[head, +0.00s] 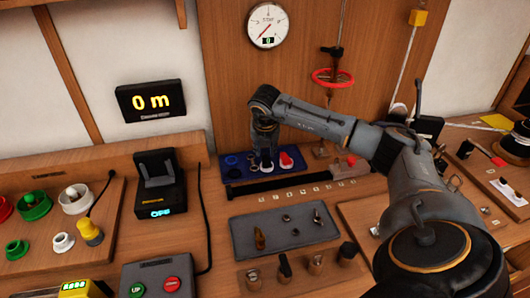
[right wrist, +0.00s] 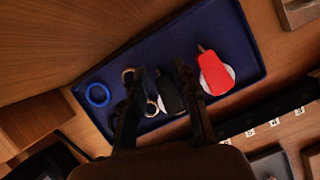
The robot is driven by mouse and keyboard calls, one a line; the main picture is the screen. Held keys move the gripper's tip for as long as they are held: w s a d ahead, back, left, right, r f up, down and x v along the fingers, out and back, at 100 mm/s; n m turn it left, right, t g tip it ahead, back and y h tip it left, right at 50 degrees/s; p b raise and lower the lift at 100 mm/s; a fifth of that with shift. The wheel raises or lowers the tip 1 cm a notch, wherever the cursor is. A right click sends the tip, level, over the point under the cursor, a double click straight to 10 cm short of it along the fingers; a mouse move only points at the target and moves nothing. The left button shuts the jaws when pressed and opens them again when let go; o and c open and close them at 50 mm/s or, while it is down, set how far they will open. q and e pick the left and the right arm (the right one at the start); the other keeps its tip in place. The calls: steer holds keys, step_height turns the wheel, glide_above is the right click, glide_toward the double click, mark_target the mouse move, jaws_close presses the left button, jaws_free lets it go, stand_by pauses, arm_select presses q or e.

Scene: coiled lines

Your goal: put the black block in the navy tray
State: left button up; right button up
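The navy tray (right wrist: 215,25) lies under my right gripper (right wrist: 156,76) in the right wrist view, and at the back of the bench in the head view (head: 232,171). A small black block-like piece (right wrist: 169,94) lies in the tray, between my right gripper's fingers and close to the right one. A gap shows between it and the left finger, so the gripper looks open. In the head view my right gripper (head: 266,150) points down over the tray and hides much of this piece. My left gripper is not in view.
The tray also holds a blue ring (right wrist: 98,95), brass-coloured rings (right wrist: 151,108) and a red piece (right wrist: 214,74) right of the gripper. A long dark bar (head: 280,185) lies in front of the tray. A grey mat (head: 285,232) with small parts lies nearer.

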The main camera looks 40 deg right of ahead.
mark_target(265, 164)
steer(key=b+v, duration=0.1)
steer(key=v, duration=0.9)
steer(key=shift+r, duration=0.2)
steer(key=shift+s+a, duration=0.1)
